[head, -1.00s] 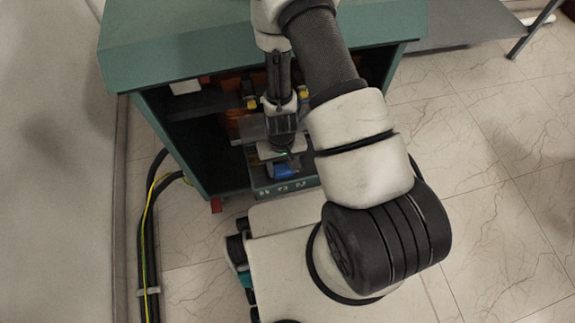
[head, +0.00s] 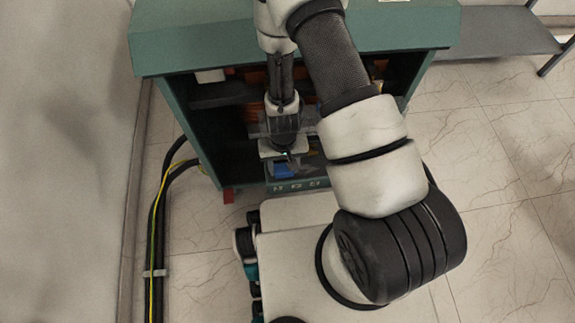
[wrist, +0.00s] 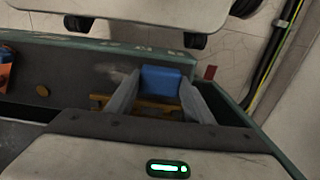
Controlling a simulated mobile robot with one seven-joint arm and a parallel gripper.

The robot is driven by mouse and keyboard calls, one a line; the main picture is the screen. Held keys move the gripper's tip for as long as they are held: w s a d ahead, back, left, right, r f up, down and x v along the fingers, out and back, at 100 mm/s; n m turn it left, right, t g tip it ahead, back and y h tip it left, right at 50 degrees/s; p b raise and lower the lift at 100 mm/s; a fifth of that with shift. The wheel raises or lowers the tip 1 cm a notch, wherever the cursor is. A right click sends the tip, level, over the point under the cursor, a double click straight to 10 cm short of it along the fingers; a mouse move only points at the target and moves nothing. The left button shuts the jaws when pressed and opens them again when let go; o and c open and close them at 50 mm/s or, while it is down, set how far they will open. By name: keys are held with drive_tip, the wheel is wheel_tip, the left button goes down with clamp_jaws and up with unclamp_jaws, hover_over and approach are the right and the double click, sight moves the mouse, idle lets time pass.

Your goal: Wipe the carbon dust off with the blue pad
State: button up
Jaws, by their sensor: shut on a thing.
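The blue pad (wrist: 161,79) sits between the two grey fingers of my gripper (wrist: 160,88) in the wrist view. The gripper is shut on it. In the head view the pad (head: 285,173) shows as a small blue patch below my gripper (head: 285,163), just behind the cabinet's low front panel. In the wrist view a pale grey smear (wrist: 118,77) marks the dark inner face of that panel, beside the pad. I cannot tell whether this smear is carbon dust, or whether the pad touches the panel.
The green cabinet (head: 300,42) stands open at the front, with a dark shelf and orange-brown parts inside. Its low front panel (head: 298,187) and side walls bound my gripper. Black and yellow cables (head: 158,225) run along the left wall. The tiled floor (head: 500,150) at right is clear.

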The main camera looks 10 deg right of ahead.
sight(311, 166)
drive_tip(key=shift+a+f, duration=0.1)
drive_tip(key=shift+a, duration=0.85)
drive_tip(key=shift+w+a, duration=0.1)
drive_tip(key=shift+w, duration=0.75)
drive_tip(key=shift+d+r, duration=0.2)
drive_tip(key=shift+d, duration=1.35)
drive_tip(key=shift+d+f+b, duration=0.2)
drive_tip(key=shift+d+b, duration=0.5)
drive_tip(key=shift+d, duration=2.85)
drive_tip(key=shift+s+d, duration=0.15)
drive_tip(key=shift+d, duration=0.35)
drive_tip(key=shift+s, duration=0.4)
drive_tip(key=shift+w+a+r, duration=0.1)
drive_tip(key=shift+a+r, duration=0.1)
drive_tip(key=shift+a, duration=1.25)
drive_tip(key=shift+a+f, duration=0.15)
drive_tip(key=shift+a, duration=3.9)
